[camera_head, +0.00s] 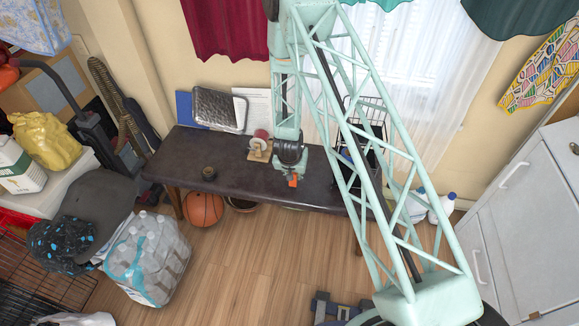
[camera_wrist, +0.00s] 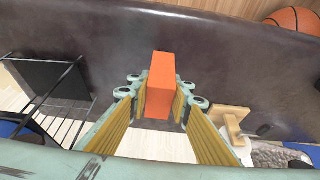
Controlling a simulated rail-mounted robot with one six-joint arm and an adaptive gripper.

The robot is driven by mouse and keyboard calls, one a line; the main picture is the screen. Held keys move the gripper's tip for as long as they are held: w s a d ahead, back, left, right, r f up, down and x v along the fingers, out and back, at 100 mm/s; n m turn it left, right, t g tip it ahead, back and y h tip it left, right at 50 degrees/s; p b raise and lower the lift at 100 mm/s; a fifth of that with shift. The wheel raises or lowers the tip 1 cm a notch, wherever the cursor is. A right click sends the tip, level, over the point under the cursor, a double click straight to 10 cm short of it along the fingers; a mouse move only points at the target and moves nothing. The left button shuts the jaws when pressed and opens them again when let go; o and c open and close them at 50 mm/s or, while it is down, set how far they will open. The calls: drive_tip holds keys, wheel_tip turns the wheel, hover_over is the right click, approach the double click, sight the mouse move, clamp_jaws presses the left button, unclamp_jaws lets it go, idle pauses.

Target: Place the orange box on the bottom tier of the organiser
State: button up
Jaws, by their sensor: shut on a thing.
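The orange box (camera_wrist: 161,85) is held between the two fingers of my gripper (camera_wrist: 160,98) in the wrist view. In the head view the orange box (camera_head: 293,182) shows as a small patch under my gripper (camera_head: 291,174), over the dark table; the gap to the tabletop is hard to judge. The organiser, a black wire frame with dark trays (camera_head: 374,158), stands at the right of the table, partly hidden by my arm. In the wrist view the organiser (camera_wrist: 50,74) is at the left, apart from the box. Its bottom tier is not clearly visible.
The dark table (camera_head: 225,165) has free room at its left and middle. A wooden tape holder (camera_head: 257,149) stands near my gripper, and a small dark round item (camera_head: 209,173) lies further left. A silver padded case (camera_head: 220,109) leans at the back. A basketball (camera_head: 203,208) is on the floor.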

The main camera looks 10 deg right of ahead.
drive_tip(key=w, duration=0.6)
drive_tip(key=w+f, duration=0.1)
drive_tip(key=w, duration=0.2)
drive_tip(key=shift+w+d, duration=0.1)
drive_tip(key=shift+d, duration=0.2)
drive_tip(key=shift+f+b, duration=0.75)
drive_tip(key=shift+f, duration=0.95)
drive_tip(key=shift+f, duration=0.1)
drive_tip(key=o, duration=0.8)
drive_tip(key=shift+o, duration=0.2)
drive_tip(key=shift+r, duration=0.6)
drive_tip(key=p+v, duration=0.2)
drive_tip(key=v, duration=0.9)
drive_tip(key=shift+p, duration=0.35)
